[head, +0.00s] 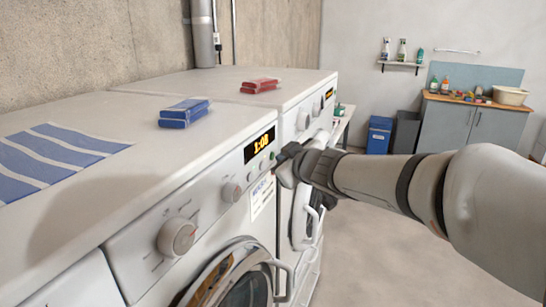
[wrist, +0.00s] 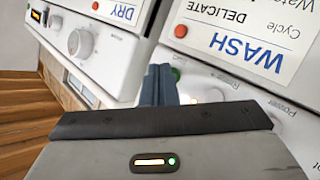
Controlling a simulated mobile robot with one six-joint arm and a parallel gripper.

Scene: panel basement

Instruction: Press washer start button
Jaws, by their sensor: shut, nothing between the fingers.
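The washer (head: 180,215) is the white front-loader nearest me, with a lit orange "1:00" display (head: 260,145), a large dial (head: 177,237) and a smaller knob. A small green button (wrist: 176,73) shows on its panel in the wrist view, right beside the fingertips; in the head view it is by the gripper, below the display. My gripper (wrist: 160,84) is shut and empty, its blue-grey fingers pointing at the panel. In the head view my gripper (head: 283,160) is close to the panel's right end. I cannot tell whether the fingertips touch the button.
A "WASH" card (wrist: 250,45) is on the washer front. A second machine (head: 300,125) with a "DRY" card (wrist: 122,12) stands beyond it. Blue boxes (head: 184,113), red boxes (head: 260,86) and a striped cloth (head: 60,155) lie on top. Open floor (head: 385,240) lies to the right.

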